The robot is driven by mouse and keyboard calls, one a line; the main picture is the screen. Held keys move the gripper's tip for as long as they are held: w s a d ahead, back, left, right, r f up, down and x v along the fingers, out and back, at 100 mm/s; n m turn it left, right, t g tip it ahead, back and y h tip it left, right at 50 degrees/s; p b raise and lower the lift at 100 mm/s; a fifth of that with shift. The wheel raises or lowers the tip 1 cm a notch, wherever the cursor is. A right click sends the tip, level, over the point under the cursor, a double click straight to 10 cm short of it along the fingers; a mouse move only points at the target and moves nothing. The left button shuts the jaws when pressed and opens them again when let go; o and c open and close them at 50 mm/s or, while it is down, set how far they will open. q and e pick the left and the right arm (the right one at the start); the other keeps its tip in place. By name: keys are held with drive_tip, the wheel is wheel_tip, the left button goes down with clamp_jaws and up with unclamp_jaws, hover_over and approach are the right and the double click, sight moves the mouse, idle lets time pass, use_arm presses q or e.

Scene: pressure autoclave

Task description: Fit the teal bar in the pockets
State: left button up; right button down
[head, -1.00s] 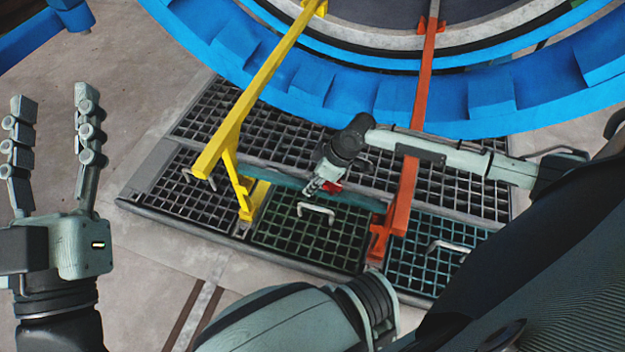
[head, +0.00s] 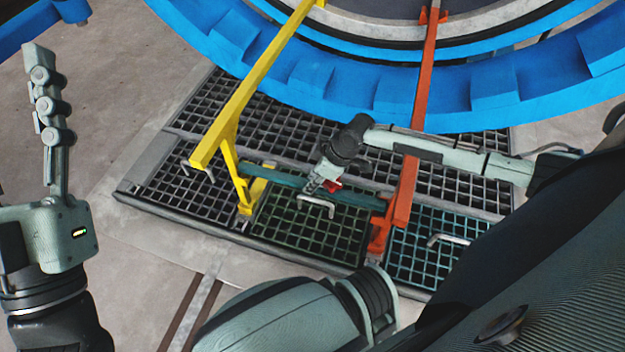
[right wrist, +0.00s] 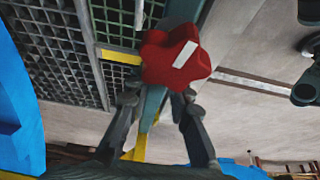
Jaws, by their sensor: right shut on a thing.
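The teal bar (head: 270,177) lies nearly level over the floor grating. Its left end is close beside the yellow bracket (head: 243,188) and its right end beside the orange bracket (head: 382,228). Whether either end sits in a pocket cannot be told. My right gripper (head: 316,187) is shut on the bar at its red star knob (head: 333,184). In the right wrist view the knob (right wrist: 172,55) is at the fingertips and hides part of the bar (right wrist: 148,105). My left gripper (head: 45,85) is raised empty at the left edge; only one finger shows clearly.
A yellow arm (head: 265,75) and an orange arm (head: 424,90) come from the blue ring (head: 390,100) at the back. Grating panels (head: 310,235) with metal handles lie below the bar. Bare floor (head: 130,285) is free at front left.

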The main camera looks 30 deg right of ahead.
drive_tip(key=shift+w+r+p, duration=0.1)
drive_tip(key=shift+r+p, duration=0.05)
drive_tip(key=shift+p, duration=0.95)
idle(1.1)
drive_tip(key=shift+f+b, duration=0.8)
drive_tip(key=shift+f, duration=0.85)
drive_tip(key=c, duration=1.4)
unclamp_jaws()
drive_tip(key=shift+o, duration=0.5)
drive_tip(key=v, duration=1.2)
drive_tip(key=shift+s+a, duration=0.1)
drive_tip(key=shift+s, duration=0.1)
